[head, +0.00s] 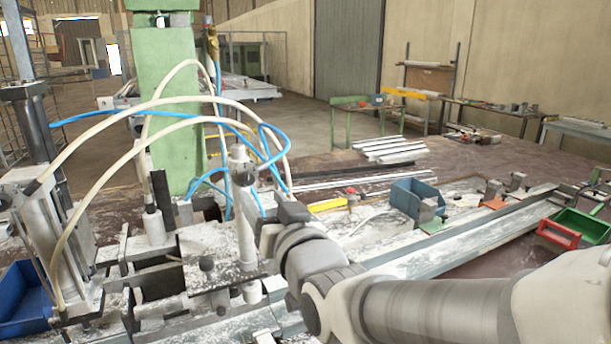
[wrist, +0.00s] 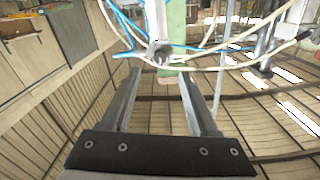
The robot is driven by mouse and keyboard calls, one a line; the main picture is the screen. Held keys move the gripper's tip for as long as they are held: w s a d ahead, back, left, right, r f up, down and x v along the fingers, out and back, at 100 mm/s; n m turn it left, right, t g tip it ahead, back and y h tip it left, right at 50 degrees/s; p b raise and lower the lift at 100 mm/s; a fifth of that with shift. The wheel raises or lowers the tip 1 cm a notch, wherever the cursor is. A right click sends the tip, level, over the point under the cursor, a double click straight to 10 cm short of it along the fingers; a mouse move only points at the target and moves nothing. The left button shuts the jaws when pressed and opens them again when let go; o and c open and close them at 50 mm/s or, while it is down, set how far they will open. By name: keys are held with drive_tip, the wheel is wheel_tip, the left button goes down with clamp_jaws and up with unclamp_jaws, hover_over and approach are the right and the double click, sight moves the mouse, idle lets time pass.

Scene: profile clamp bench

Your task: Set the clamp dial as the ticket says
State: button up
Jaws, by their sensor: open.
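No ticket can be made out in either view. The clamp machine has an upright silver cylinder (head: 243,215) with a dark round part near its top. A silver cylinder with a dark round knob (wrist: 161,53) also shows in the wrist view, beyond my fingertips. I cannot tell whether this is the clamp dial, and no scale or marks are readable. My gripper (wrist: 160,78) is open, with nothing between its two fingers. In the head view my arm reaches in from the right to beside the cylinder; its fingers cannot be made out there.
White and blue hoses (head: 165,105) loop over the machine close to my wrist. A green column (head: 163,100) stands behind. A long metal profile (head: 460,238) runs right along the bench. Blue bins (head: 22,303) (head: 405,197) and a green bin (head: 590,225) sit around it.

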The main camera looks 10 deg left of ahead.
sight(249, 180)
drive_tip(key=p+x, duration=0.1)
drive_tip(key=x, duration=0.7)
drive_tip(key=shift+w+a, duration=0.1)
clamp_jaws()
